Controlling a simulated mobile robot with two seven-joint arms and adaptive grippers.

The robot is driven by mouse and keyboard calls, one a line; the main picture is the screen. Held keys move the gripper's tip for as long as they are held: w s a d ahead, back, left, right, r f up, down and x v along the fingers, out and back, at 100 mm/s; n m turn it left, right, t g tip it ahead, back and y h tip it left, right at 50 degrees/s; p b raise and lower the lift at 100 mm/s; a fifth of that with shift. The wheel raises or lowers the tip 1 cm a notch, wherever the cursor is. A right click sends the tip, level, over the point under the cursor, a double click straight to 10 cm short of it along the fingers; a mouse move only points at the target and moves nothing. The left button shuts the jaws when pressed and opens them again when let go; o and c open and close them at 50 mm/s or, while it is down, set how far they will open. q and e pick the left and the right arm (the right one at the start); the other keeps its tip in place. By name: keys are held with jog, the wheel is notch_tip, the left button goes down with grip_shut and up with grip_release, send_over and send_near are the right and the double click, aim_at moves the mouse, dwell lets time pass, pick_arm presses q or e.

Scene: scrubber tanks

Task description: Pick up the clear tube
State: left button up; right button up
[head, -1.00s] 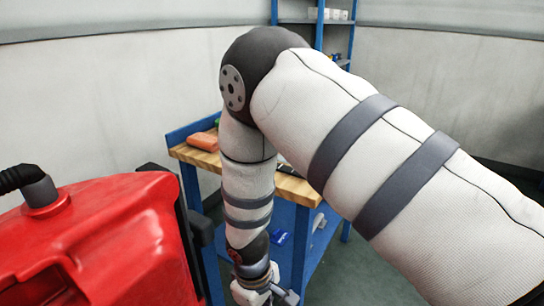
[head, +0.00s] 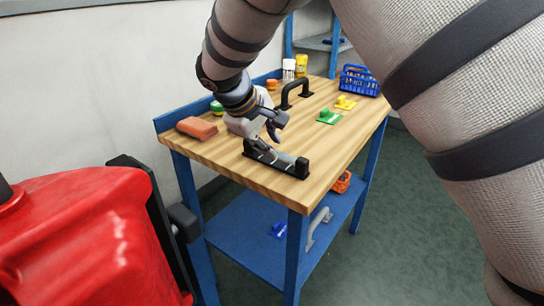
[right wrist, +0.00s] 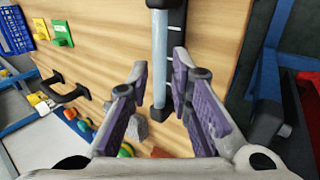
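The clear tube (right wrist: 161,50) is a pale, see-through cylinder with dark end caps. In the head view the clear tube (head: 281,155) lies along a black holder (head: 302,168) near the workbench's front edge. My right gripper (head: 278,124) is just above it, partly covering one end. In the right wrist view my right gripper (right wrist: 159,68) is open, with a purple-padded finger on each side of the tube. No contact is visible. My left gripper is not in view.
The wooden workbench (head: 226,157) also holds an orange block (head: 197,128), a black handle (head: 296,92), green and yellow pieces (head: 329,117) and a blue basket (head: 359,80). A red machine (head: 85,235) stands at the left.

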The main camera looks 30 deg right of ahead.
jog(key=x, duration=0.5)
jog(key=shift+w+a, duration=0.1)
jog(key=shift+w, duration=0.2)
grip_shut()
jog(key=shift+r, duration=0.15)
